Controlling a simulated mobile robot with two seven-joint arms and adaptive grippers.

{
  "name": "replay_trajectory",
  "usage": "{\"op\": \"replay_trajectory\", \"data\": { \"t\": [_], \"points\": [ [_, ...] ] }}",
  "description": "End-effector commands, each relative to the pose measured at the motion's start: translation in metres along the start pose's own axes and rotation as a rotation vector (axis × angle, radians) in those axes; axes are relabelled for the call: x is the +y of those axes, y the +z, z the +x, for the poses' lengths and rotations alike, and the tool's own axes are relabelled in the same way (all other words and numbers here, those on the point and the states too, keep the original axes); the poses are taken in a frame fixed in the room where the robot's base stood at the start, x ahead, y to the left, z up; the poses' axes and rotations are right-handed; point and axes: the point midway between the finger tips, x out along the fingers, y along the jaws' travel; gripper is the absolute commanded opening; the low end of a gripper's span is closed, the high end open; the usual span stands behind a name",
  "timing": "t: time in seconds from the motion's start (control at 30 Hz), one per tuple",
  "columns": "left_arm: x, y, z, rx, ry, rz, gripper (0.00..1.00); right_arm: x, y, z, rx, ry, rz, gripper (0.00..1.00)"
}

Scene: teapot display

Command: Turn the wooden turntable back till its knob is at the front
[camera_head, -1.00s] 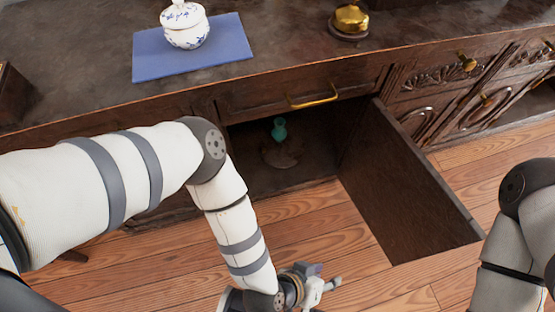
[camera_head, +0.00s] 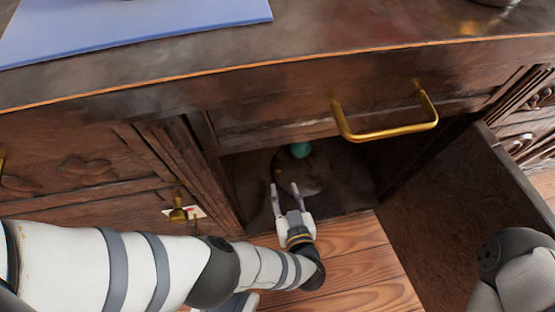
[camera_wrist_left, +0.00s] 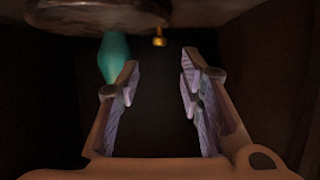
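The wooden turntable (camera_head: 318,172) is a round brown disc on the floor of the open cabinet compartment. A teal vase (camera_head: 300,150) stands on it. In the left wrist view the turntable (camera_wrist_left: 95,17) is at the top and the vase (camera_wrist_left: 113,58) points downward from it. A small brass knob (camera_wrist_left: 159,41) shows at the turntable's edge. My left gripper (camera_head: 284,186) is open and empty at the compartment's front. In the wrist view its fingertips (camera_wrist_left: 159,62) lie either side of the knob's line, apart from it. My right gripper is out of view.
The open door (camera_head: 450,200) stands at the compartment's right. A drawer with a brass handle (camera_head: 385,130) is above the opening, and a blue mat (camera_head: 130,25) lies on the cabinet top. The wooden floor (camera_head: 365,265) in front is clear.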

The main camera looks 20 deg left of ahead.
Motion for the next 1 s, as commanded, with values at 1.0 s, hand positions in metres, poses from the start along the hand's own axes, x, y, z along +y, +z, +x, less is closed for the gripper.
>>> {"op": "replay_trajectory", "data": {
  "t": [1.0],
  "points": [
    [0.001,0.000,0.104,-0.001,0.002,-0.002,0.00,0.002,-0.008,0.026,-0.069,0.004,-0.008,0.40]
  ]
}}
